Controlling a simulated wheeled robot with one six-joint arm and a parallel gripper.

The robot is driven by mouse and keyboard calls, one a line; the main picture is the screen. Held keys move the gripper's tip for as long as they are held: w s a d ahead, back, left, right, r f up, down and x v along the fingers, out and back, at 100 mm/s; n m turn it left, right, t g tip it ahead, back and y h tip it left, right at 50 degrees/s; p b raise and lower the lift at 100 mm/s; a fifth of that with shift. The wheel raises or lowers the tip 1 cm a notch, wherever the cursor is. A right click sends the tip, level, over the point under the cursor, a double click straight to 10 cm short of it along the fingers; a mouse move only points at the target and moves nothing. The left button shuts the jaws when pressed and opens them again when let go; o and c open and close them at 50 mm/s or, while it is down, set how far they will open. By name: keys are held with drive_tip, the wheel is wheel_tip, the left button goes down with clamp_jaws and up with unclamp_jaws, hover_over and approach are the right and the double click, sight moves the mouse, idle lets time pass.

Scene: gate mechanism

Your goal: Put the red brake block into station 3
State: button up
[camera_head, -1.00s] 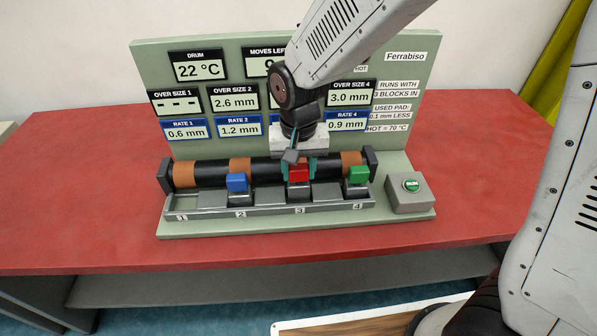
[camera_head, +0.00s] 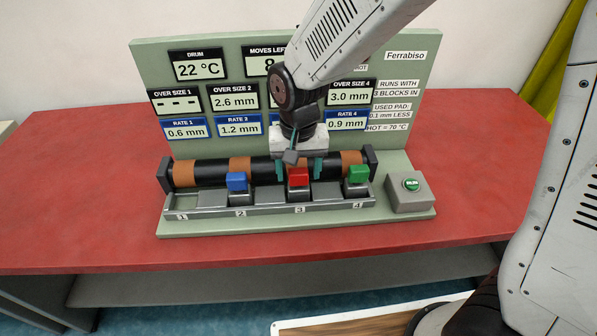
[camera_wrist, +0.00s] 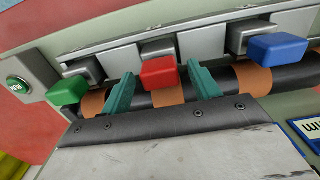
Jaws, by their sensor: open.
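The red brake block (camera_head: 299,178) sits in station 3 (camera_head: 300,210), upright on its grey base. It also shows in the wrist view (camera_wrist: 158,73). My gripper (camera_head: 299,168) is open, with its two teal fingers on either side of the red block and apart from it. In the wrist view my gripper's fingers (camera_wrist: 163,88) show a gap on both sides of the red block. The blue block (camera_head: 237,182) is in station 2 and the green block (camera_head: 358,175) in station 4. Station 1 (camera_head: 182,206) has no block in it.
The black drum (camera_head: 205,172) with orange bands lies behind the blocks. A green panel (camera_head: 150,62) with displays stands upright behind it. The RUN button box (camera_head: 408,196) is at the right. The red table is clear at both sides.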

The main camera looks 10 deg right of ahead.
wheel_tip(320, 180, up, 11)
drive_tip(key=s+d+r, duration=0.3)
drive_tip(key=s+d, duration=0.1)
drive_tip(key=d, duration=0.2)
drive_tip(key=s+d+r, duration=0.3)
drive_tip(key=s+d, duration=0.1)
drive_tip(key=d, duration=0.3)
drive_tip(key=s+d+t, duration=0.1)
drive_tip(key=s+d, duration=0.6)
drive_tip(key=s, duration=0.4)
drive_tip(key=shift+s+d, duration=0.3)
drive_tip(key=shift+d, duration=0.1)
